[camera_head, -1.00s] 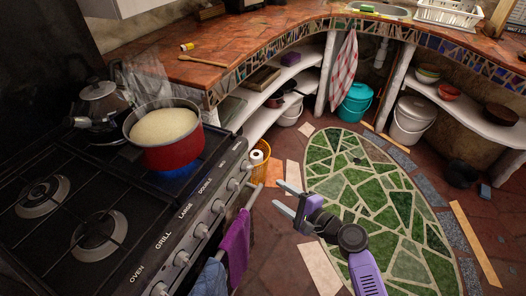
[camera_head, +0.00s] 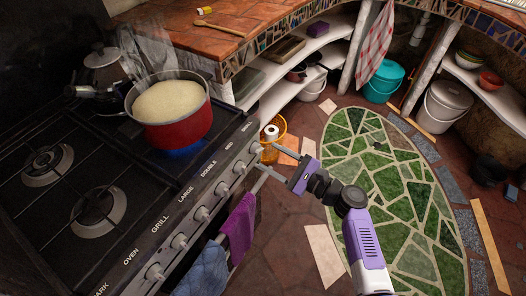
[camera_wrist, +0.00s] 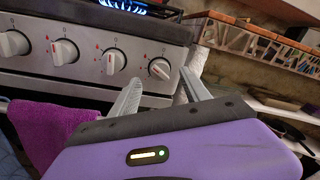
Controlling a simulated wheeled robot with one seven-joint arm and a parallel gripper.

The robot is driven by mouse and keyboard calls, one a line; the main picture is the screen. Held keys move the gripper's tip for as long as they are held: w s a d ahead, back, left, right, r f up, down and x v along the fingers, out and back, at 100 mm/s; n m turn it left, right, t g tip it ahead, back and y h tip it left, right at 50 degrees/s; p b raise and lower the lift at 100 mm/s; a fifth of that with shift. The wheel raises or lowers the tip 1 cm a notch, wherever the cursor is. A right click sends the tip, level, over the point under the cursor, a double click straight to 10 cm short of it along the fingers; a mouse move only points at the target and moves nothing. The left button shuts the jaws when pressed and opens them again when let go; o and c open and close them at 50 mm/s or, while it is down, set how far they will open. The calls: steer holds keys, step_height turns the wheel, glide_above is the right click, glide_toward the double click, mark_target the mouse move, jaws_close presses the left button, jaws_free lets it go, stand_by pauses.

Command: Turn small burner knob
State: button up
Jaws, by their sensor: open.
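The stove's front panel (camera_head: 190,228) carries a row of pale knobs. The far-end knob (camera_head: 256,148) also shows at the right end of the row in the wrist view (camera_wrist: 160,69). Another knob (camera_wrist: 115,62) sits to its left. Labels such as OVEN, GRILL, LARGE and DOUBLE are readable; I cannot read a label for the small burner. My gripper (camera_head: 265,156) is open and empty, near the far end of the panel. In the wrist view the far-end knob appears between the fingertips (camera_wrist: 160,75); contact cannot be told.
A red pot (camera_head: 172,118) steams over a lit blue flame, with a kettle (camera_head: 106,68) behind it. A purple towel (camera_head: 236,228) and a blue cloth (camera_head: 203,270) hang on the oven rail.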

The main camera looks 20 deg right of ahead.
mark_target(257, 149)
steer(key=shift+x, duration=2)
jaws_close()
